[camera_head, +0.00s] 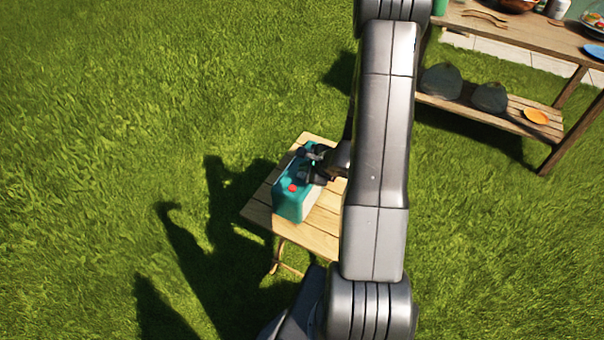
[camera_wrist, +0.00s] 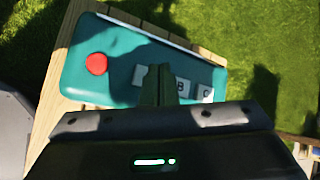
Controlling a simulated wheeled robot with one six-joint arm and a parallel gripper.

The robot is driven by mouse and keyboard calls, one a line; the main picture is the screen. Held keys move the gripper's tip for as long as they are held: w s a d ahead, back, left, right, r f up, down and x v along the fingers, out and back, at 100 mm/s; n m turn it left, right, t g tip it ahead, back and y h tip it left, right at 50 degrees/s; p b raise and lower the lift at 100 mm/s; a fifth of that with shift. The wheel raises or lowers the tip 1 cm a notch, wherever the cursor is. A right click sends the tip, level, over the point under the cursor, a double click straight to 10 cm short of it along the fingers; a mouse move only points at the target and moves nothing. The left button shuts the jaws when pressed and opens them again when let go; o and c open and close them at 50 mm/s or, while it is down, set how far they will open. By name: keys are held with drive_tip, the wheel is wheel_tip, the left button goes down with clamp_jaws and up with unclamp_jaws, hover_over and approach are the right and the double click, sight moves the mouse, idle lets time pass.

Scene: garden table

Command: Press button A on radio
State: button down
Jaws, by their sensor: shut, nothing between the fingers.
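The teal radio (camera_head: 291,206) stands on a small wooden table (camera_head: 320,228). The wrist view shows the radio (camera_wrist: 112,78) from above, with a round red knob (camera_wrist: 97,64) at its left and a row of pale buttons at its right. Button B (camera_wrist: 181,86) and button C (camera_wrist: 206,93) show beside the fingers. My gripper (camera_wrist: 157,72) is shut and empty over this hidden button. I cannot tell whether the fingertips touch it.
Open grass surrounds the small table at the left. My arm hides part of the table's right side.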

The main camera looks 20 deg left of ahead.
drive_tip(key=shift+r, duration=0.15)
drive_tip(key=shift+r+p, duration=1.65)
drive_tip(key=shift+r, duration=0.75)
